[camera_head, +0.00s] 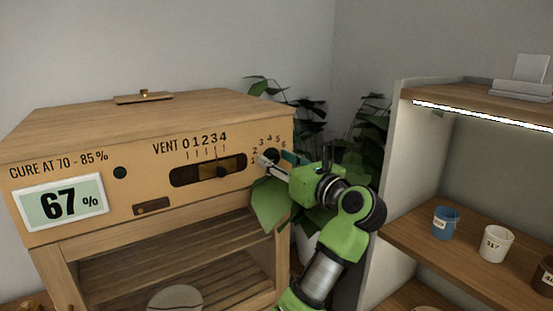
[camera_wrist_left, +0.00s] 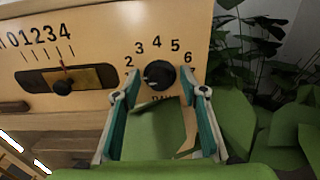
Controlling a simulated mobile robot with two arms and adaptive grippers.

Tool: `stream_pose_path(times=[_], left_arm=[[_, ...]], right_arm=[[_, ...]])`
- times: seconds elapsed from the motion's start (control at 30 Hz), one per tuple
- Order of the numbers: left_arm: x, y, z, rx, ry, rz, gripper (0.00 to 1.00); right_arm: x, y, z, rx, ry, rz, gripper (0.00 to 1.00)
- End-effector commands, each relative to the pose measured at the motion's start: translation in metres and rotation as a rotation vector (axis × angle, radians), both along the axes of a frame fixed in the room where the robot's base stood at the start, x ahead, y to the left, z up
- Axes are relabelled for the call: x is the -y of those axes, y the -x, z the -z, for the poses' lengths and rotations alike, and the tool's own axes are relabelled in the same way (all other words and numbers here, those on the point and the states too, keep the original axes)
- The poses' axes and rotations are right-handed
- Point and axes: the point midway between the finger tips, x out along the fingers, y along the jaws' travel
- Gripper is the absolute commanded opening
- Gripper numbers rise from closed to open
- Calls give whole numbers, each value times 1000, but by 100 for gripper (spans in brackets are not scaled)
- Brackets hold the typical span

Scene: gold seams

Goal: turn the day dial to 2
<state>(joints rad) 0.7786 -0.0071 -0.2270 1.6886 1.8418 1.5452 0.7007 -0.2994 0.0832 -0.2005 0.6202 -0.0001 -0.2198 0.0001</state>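The day dial (camera_wrist_left: 160,75) is a round dark knob on the wooden cabinet's front, ringed by numbers; 2 to 6 read clearly. A pale mark on its left side points left, below the 2. In the head view the dial (camera_head: 271,155) sits at the panel's right end, partly behind my gripper. My left gripper (camera_head: 279,160) is at the dial. In the wrist view its two teal-lined fingers (camera_wrist_left: 160,95) are spread, one on each side of the dial's lower part. Whether they touch it is unclear. My right gripper is out of view.
Left of the dial is a vent slider (camera_head: 221,171) with a dark knob. A display (camera_head: 62,203) reads 67%. Leafy plants (camera_head: 365,130) stand behind my left arm. A shelf (camera_head: 440,263) at right holds a blue cup (camera_head: 446,224) and a white cup (camera_head: 495,244).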

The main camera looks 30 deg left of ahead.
Motion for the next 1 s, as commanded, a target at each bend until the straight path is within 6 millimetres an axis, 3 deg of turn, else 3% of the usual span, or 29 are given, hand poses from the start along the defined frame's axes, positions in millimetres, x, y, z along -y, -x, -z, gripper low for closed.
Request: stream_pose_path(times=[0.03,0.17,0.2,0.57,1.0], left_arm=[[0,0,0,0,0,0,37],[0,0,0,0,0,0,3],[0,0,0,0,0,0,2],[0,0,0,-42,-18,-1,2],[0,-1,-1,-301,-125,0,2]], right_arm=[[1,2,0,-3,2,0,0],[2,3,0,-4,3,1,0],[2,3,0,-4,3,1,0],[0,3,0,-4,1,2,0],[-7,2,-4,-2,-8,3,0]])
